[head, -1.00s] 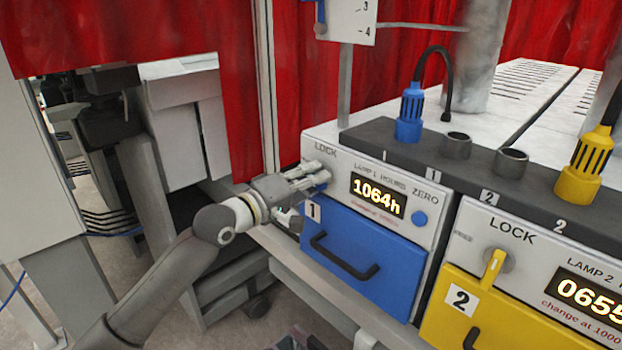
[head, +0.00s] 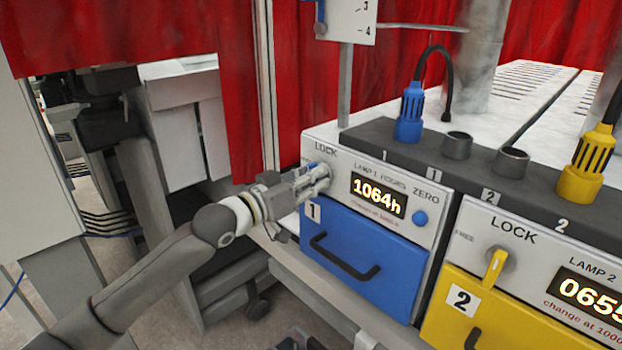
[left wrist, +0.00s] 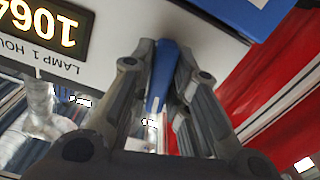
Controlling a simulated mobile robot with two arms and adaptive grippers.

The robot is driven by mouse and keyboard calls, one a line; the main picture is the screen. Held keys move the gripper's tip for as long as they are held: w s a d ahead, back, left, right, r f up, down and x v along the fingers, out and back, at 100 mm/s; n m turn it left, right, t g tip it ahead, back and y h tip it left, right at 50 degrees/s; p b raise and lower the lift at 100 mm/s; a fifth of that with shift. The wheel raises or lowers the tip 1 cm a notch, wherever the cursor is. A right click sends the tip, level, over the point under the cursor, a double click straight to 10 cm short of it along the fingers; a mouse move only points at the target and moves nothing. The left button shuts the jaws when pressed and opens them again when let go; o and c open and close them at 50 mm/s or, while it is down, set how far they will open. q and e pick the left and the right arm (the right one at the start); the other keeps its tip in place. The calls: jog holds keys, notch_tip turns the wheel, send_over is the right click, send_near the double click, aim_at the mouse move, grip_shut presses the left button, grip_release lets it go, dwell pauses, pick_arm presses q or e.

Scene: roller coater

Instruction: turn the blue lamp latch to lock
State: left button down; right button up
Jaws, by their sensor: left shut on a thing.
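The blue lamp latch (left wrist: 163,75) is on the white front panel of the lamp 1 unit. In the left wrist view it stands between the two grey fingers of my left gripper (left wrist: 163,82), which is shut on it. In the head view my left gripper (head: 317,178) is at the panel, just left of the hours display, below the word LOCK. The fingers cover most of the latch there; a bit of blue (head: 311,165) shows at their upper edge. A dark shape at the bottom edge (head: 300,340) may be part of my right gripper; its jaws cannot be made out.
The lamp 1 display (head: 378,195) reads 1064h, with a blue ZERO button (head: 420,218) to its right. The blue drawer (head: 360,255) with a black handle is below. The yellow lamp 2 latch (head: 495,268) is further right. A red curtain (head: 240,110) hangs behind.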

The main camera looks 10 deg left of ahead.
pick_arm(q)
jog(key=shift+r+m, duration=0.2)
jog(key=shift+m, duration=0.45)
jog(key=shift+r+m, duration=0.2)
jog(key=shift+m, duration=0.45)
jog(key=c, duration=1.4)
grip_release()
jog(key=shift+w, duration=0.1)
jog(key=shift+c, duration=0.2)
jog(key=shift+o, duration=0.6)
jog(key=shift+w+d+f, duration=0.15)
jog(key=shift+d+f, duration=0.05)
jog(key=shift+f, duration=0.1)
jog(key=shift+s+a+f, duration=0.1)
jog(key=shift+s+a, duration=0.25)
jog(key=shift+s, duration=0.1)
jog(key=v, duration=1.1)
